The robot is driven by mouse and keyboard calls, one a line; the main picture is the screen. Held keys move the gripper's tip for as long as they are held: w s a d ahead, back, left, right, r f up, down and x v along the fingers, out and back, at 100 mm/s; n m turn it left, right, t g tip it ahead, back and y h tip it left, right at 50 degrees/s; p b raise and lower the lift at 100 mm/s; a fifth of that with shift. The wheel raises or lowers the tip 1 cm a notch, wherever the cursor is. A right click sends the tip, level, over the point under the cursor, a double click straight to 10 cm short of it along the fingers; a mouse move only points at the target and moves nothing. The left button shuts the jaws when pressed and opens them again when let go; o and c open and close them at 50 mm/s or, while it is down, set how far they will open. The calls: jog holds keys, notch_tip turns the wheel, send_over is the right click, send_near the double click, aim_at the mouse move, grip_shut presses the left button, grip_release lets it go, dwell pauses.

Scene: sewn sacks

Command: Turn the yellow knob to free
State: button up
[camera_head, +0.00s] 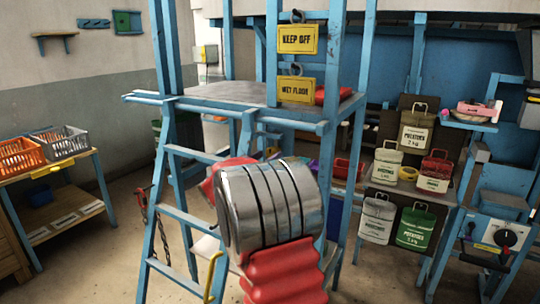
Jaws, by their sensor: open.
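I cannot make out a yellow knob for certain. A grey control box (497,235) on the blue stand at the right has a dark round knob on a pale dial (505,238), with a small yellow strip beside it. The markings are too small to read. A small yellow and grey box (206,54) is on the far wall, and its details are too small to tell. My arm, silver with red bellows, fills the lower middle. My gripper does not show clearly in this view.
A blue frame with a ladder (180,205) and a grey platform (225,94) stands behind my arm. Two yellow signs (297,39) hang from it. Sacks (416,138) sit on a rack at the right. A table with crates (60,141) stands left. Open floor shows at left.

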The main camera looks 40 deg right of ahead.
aim_at(270, 154)
jog(key=shift+x, duration=1.65)
jog(key=shift+c, duration=0.5)
jog(key=c, duration=0.9)
jog(key=shift+a, duration=0.2)
jog(key=shift+c, duration=0.2)
jog(key=shift+d, duration=0.1)
